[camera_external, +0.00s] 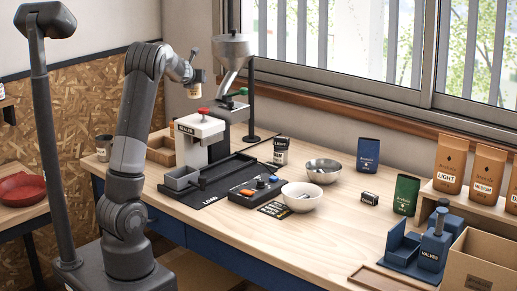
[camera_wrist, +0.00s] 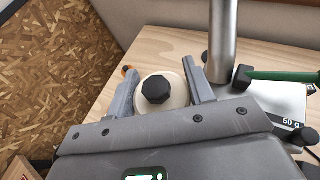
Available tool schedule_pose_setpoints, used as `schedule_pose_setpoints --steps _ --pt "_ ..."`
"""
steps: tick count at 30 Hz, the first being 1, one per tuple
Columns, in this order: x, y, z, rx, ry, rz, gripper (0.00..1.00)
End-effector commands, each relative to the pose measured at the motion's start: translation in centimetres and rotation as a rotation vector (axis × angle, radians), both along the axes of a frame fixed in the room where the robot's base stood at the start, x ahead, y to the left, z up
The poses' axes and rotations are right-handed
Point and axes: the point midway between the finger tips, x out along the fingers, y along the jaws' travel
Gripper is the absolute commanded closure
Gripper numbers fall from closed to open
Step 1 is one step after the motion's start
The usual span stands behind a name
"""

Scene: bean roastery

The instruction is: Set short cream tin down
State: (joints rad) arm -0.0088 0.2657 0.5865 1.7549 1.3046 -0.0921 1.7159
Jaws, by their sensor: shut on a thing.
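The short cream tin (camera_external: 195,91) hangs upright from my gripper (camera_external: 194,80) in the external view, in the air above the sealer end of the bench. In the wrist view its round cream top (camera_wrist: 174,82) with a black knob (camera_wrist: 155,89) sits between the two grey fingers of my gripper (camera_wrist: 162,92). My gripper is shut on it. The tin's underside is hidden in the wrist view. The wooden bench top (camera_external: 340,218) lies below.
The white sealer (camera_external: 200,130) and steel hopper (camera_external: 231,52) stand close to the held tin. A wooden box (camera_external: 162,150) is behind the sealer, and a small tin (camera_external: 104,148) is at the bench's left end. Bowls (camera_external: 302,197) and a labelled tin (camera_external: 281,150) stand farther right.

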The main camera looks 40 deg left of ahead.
Motion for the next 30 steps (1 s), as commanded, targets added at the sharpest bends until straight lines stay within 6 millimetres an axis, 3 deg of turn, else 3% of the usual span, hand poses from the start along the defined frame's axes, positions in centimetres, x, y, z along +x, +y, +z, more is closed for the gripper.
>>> schedule_pose_setpoints --steps 19,30 --pt "0.1 1.8 -2.2 -0.002 0.0 -0.038 0.78" --pt "0.3 4.0 -5.7 -0.003 0.001 -0.113 0.78"
